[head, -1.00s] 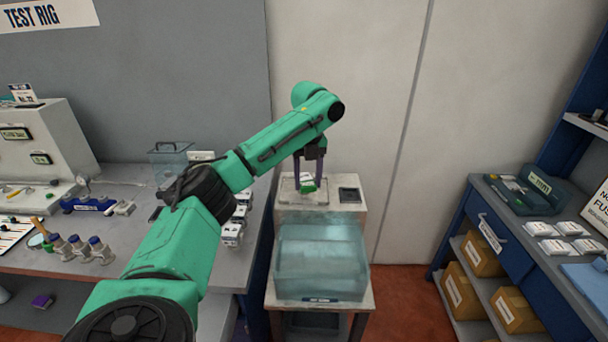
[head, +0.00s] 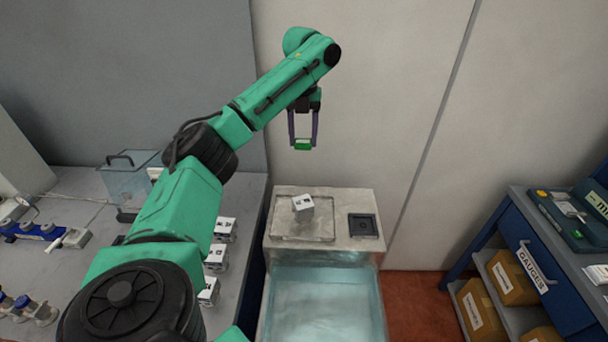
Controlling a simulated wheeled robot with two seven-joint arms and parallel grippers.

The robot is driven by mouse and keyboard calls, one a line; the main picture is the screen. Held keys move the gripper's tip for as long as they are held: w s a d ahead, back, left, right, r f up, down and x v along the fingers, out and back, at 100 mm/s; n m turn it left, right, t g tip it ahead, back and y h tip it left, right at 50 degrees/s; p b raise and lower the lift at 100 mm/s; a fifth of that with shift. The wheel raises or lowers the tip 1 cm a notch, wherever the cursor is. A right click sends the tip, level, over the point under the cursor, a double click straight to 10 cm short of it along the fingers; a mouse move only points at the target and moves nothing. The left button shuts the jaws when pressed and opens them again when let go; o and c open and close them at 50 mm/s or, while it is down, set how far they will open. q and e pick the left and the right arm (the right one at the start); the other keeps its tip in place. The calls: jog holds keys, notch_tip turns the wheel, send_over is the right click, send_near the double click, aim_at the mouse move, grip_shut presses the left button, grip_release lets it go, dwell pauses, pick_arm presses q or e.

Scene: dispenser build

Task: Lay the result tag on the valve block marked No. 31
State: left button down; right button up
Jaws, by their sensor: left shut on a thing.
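My left gripper (head: 302,144) is shut on a small green tag (head: 303,144). It holds the tag in the air above and behind a stand (head: 290,248), against the pale wall panel. A small whitish valve block (head: 302,208) sits on the raised plate on top of the stand, below the gripper and apart from it. Its marking is too small to read. Several similar white blocks (head: 224,230) stand in a row at the right edge of the grey bench, partly hidden by my left arm. My right gripper is not in view.
A dark square recess (head: 363,225) is beside the plate on the stand. A clear bluish cover (head: 325,300) is on the stand's front. A clear box (head: 130,185) is on the left bench. A blue bench (head: 520,250) with cardboard boxes stands at the right.

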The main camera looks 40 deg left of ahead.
pick_arm(q)
notch_tip(320, 180, down, 3)
jog(key=s+d+b, duration=0.2)
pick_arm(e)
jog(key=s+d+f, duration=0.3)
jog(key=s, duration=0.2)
pick_arm(q)
jog(key=p, duration=0.2)
send_over(303, 202)
jog(key=f, duration=1)
jog(key=shift+w+a, duration=0.2)
jog(key=shift+a, duration=0.05)
jog(key=f+p, duration=0.1)
jog(key=f, duration=0.3)
jog(key=shift+s+d+f+p, duration=0.2)
jog(key=shift+f+p, duration=0.1)
jog(key=shift+p, duration=0.1)
jog(key=shift+w+a+f, duration=0.1)
jog(key=shift+w+f, duration=0.05)
jog(key=shift+f, duration=0.05)
jog(key=shift+c, duration=1.3)
grip_release()
jog(key=shift+r, duration=0.1)
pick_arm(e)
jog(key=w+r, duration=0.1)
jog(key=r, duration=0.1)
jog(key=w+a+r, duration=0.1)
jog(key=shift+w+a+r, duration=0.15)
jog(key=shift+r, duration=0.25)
